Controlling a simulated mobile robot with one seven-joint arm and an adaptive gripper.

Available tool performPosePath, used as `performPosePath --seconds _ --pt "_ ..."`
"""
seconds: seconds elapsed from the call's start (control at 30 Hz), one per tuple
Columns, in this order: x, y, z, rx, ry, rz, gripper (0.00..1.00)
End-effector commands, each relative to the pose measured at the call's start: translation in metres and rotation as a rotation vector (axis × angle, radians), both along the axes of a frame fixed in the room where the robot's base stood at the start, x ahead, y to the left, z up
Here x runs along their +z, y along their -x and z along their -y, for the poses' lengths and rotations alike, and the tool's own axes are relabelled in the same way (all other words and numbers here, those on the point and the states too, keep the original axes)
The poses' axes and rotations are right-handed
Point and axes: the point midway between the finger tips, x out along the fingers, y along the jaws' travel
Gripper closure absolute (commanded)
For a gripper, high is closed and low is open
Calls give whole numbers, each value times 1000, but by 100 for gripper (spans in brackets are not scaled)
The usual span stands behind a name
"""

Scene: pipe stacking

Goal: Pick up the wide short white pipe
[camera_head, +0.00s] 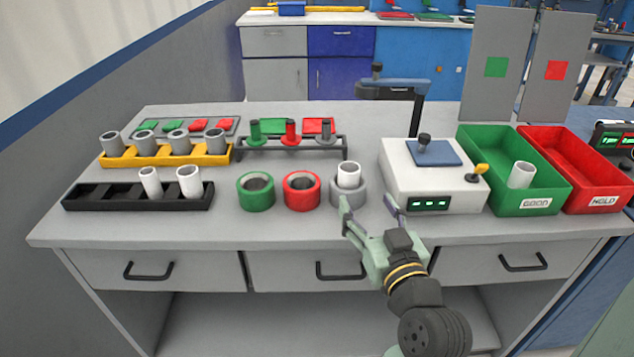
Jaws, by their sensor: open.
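Several white pipes are in view. One white pipe (349,173) stands upright in a grey ring (347,194) near the table's middle. In the black rack (90,202) at the left stand a narrower white pipe (150,182) and a wider one (189,183). Another white pipe (521,174) leans inside the green bin (510,202). My gripper (367,204) is open and empty at the table's front edge. Its left fingertip overlaps the front of the grey ring in the picture; I cannot tell whether it touches. Its right fingertip is to the right of the ring.
A green ring (256,199) and a red ring (301,195) stand left of the grey one. A white scale-like machine (431,189) is close on the right. A yellow rack (165,154) of grey pipes and a red bin (590,185) stand farther out.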

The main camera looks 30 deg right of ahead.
Motion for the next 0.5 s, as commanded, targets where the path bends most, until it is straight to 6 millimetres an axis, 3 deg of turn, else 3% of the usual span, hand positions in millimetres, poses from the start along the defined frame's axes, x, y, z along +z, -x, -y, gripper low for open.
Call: performPosePath --seconds 0.07,0.3,0.5 --pt "-1 -2 5 -5 -4 -6 38" --pt "-1 -38 17 -3 -4 -6 38" --pt "-1 -52 23 -5 -5 -7 38"
